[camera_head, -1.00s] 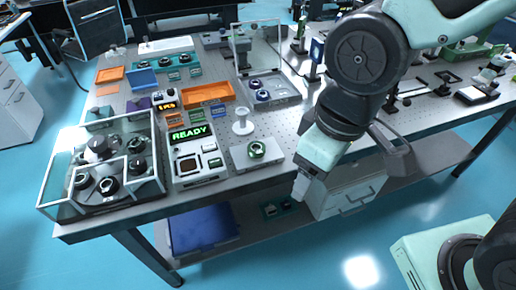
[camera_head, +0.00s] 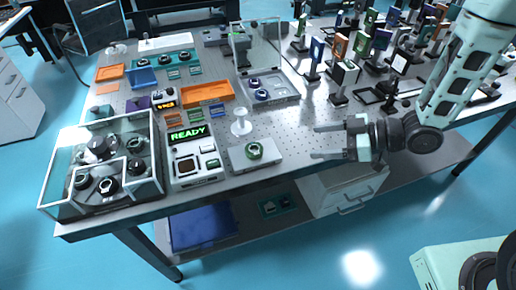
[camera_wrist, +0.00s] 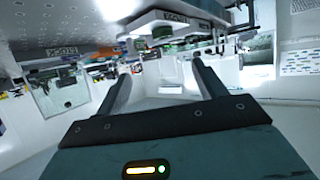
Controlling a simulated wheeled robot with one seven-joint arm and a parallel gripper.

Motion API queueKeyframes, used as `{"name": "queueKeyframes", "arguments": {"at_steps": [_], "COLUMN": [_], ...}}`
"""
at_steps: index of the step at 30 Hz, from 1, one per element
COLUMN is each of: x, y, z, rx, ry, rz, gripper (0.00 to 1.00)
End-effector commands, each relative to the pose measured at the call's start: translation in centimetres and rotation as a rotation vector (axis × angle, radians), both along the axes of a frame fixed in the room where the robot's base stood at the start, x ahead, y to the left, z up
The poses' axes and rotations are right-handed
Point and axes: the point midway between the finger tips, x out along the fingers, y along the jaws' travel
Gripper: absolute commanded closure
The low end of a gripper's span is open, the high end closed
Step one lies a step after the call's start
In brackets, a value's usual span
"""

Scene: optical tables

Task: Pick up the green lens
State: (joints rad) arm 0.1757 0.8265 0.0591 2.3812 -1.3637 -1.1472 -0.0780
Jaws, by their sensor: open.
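In the head view a green-ringed lens (camera_head: 254,150) sits on a white block (camera_head: 238,160) near the front edge of the optical table. My gripper (camera_head: 316,142) is to the right of the block, with its fingers level and pointing left toward it. The fingers are apart with nothing between them, and a clear gap separates them from the lens. In the wrist view my two open fingers (camera_wrist: 163,88) show, and the scene looks turned over. A small green round part (camera_wrist: 164,31) shows beyond the fingertips; I cannot tell surely whether it is the same lens.
Left of the block stand a device with a READY display (camera_head: 191,133) and a glass-walled box (camera_head: 60,180) holding dark mounts. A white spool-shaped stand (camera_head: 241,124) is just behind the block. An orange tray (camera_head: 206,92) and several upright optics lie farther back.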

Motion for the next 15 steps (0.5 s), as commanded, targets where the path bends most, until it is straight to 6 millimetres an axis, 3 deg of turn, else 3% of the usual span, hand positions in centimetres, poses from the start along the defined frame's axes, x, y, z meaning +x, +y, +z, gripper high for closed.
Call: {"name": "queueKeyframes", "arguments": {"at_steps": [15], "x": [2.6], "y": [8.8], "z": [-3.6], "rx": [0.001], "ry": [0.001], "rz": [0.005], "gripper": [0.3]}}
